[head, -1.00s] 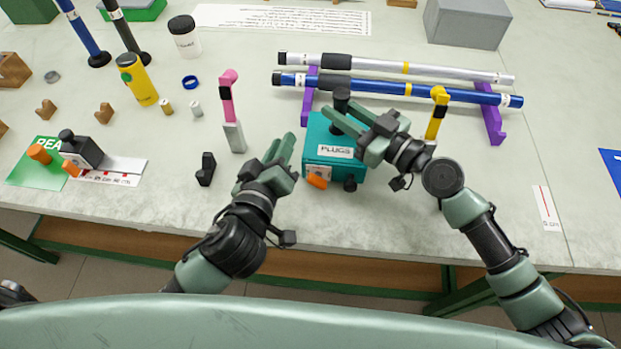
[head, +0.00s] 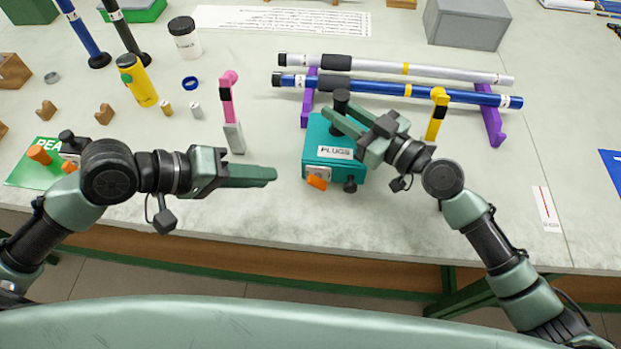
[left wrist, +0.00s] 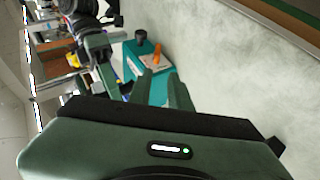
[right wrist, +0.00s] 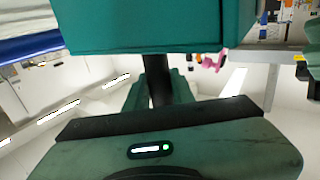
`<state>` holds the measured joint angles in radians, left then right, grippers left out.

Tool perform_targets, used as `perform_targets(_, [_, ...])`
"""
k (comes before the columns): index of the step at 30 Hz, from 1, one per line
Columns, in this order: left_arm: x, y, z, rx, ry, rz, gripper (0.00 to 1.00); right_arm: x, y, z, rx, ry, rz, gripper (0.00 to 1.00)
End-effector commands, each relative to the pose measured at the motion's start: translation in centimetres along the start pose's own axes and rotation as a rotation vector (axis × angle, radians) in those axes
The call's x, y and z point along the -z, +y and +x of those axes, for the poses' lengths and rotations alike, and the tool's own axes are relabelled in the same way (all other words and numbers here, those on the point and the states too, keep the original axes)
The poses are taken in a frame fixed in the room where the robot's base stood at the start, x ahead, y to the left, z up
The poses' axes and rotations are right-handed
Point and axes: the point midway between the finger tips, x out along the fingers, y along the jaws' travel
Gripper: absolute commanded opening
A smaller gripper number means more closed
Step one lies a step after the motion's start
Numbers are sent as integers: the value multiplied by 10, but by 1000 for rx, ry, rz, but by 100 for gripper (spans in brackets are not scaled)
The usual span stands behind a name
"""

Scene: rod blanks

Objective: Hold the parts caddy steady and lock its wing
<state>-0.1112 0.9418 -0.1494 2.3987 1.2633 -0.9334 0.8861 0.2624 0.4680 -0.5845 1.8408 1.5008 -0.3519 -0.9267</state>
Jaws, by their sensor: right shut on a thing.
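The teal parts caddy (head: 318,142), labelled PLUGS, stands on the bench. It has a black post (head: 341,98) on top, and an orange wing (head: 316,182) and a black knob (head: 350,185) at its front. The wing sits on a pale plate, tilted; it also shows in the left wrist view (left wrist: 157,52). My right gripper (head: 345,122) is shut on the black post, which shows between its fingers in the right wrist view (right wrist: 157,85). My left gripper (head: 270,175) is open and empty, left of the caddy, pointing at it without touching.
A blue rod (head: 420,91) and a silver rod (head: 440,70) lie on purple rests behind the caddy. A pink-topped stand (head: 229,105) is to its left, a yellow clip (head: 438,112) to its right. The bench front between left gripper and caddy is clear.

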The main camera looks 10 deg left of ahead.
Motion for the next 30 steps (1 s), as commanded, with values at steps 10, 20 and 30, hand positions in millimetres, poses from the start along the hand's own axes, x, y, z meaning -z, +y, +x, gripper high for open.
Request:
perform_targets(10, [-5, 7, 28, -23, -28, -1, 19, -1, 0, 0, 1, -1, 0, 0])
perform_targets(20, [-6, 7, 92, -19, -27, -2, 19, 0, 0, 0, 0, -1, 0, 0])
perform_targets(30, [-7, 7, 116, -16, -27, -1, 19, 0, 0, 0, 0, -1, 0, 0])
